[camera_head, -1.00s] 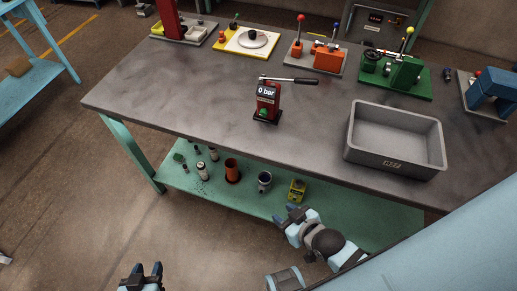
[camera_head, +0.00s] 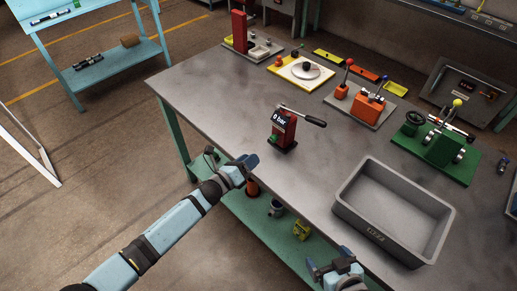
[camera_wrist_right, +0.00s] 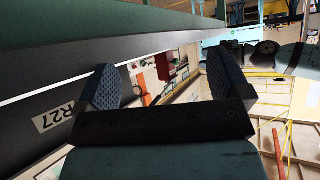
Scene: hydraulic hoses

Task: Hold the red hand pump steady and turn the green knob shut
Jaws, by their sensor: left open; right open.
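The red hand pump (camera_head: 284,128) stands upright on the table, its display reading 0 bar. Its black-ended lever (camera_head: 312,120) points right. The green knob (camera_head: 274,138) is low on its front left side. My left gripper (camera_head: 250,162) is at the table's front edge, to the left and in front of the pump, apart from it. It looks open and empty. My right gripper (camera_head: 334,268) is low in front of the table, near the grey bin, open and empty. Its spread fingers also show in the right wrist view (camera_wrist_right: 163,82). The pump is not clear in that view.
The grey bin (camera_head: 350,215) stands right of the pump. Orange (camera_head: 365,108) and green (camera_head: 445,150) devices and a yellow plate (camera_head: 300,71) line the table's back. The lower shelf (camera_head: 240,207) holds cups and a yellow item. The tabletop left of the pump is clear.

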